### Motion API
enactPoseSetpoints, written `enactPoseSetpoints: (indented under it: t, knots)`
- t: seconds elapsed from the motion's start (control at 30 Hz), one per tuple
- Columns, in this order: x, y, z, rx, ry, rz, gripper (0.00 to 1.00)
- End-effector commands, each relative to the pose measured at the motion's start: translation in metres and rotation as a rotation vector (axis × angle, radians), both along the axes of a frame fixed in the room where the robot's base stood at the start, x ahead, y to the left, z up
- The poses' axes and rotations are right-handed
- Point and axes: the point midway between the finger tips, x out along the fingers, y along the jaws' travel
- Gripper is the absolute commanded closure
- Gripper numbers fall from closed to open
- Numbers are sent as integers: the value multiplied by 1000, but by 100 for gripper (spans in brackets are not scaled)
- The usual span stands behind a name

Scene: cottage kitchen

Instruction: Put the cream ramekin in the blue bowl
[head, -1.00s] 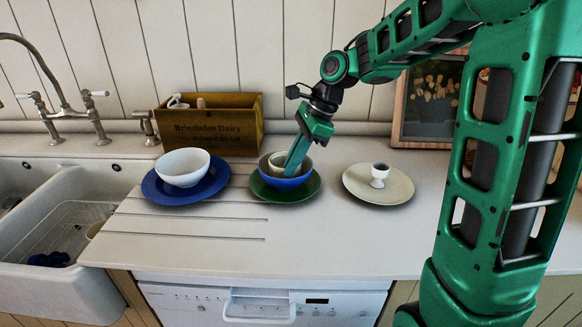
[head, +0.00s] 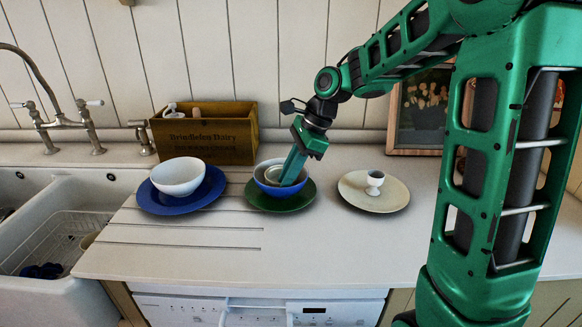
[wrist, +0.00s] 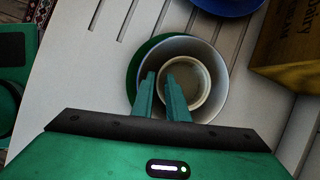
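The cream ramekin (wrist: 191,104) is inside the blue bowl (wrist: 218,108), which has a pale inside and a blue outside. In the head view my gripper (head: 286,183) points steeply down. Contact at the fingertips is hidden.
The bowl stands on a green plate (head: 306,196). Left is a white bowl (head: 178,178) on a blue plate (head: 212,192); right, an egg cup (head: 375,180) on a cream plate (head: 352,195). A wooden box (head: 228,140) stands behind. The front counter (head: 200,262) is clear.

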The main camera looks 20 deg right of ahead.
Motion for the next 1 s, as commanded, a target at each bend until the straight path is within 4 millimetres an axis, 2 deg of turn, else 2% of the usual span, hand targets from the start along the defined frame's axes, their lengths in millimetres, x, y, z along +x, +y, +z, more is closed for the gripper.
enactPoseSetpoints:
  t: [0.17, 0.6, 0.8, 1.0]
  knots:
    - [-1, -8, 20, -1, -4, -3, 86]
    - [-9, -42, 95, -1, -4, -3, 86]
    - [-12, -48, 111, 0, -2, -3, 86]
    - [-13, -49, 113, -1, -2, 0, 86]
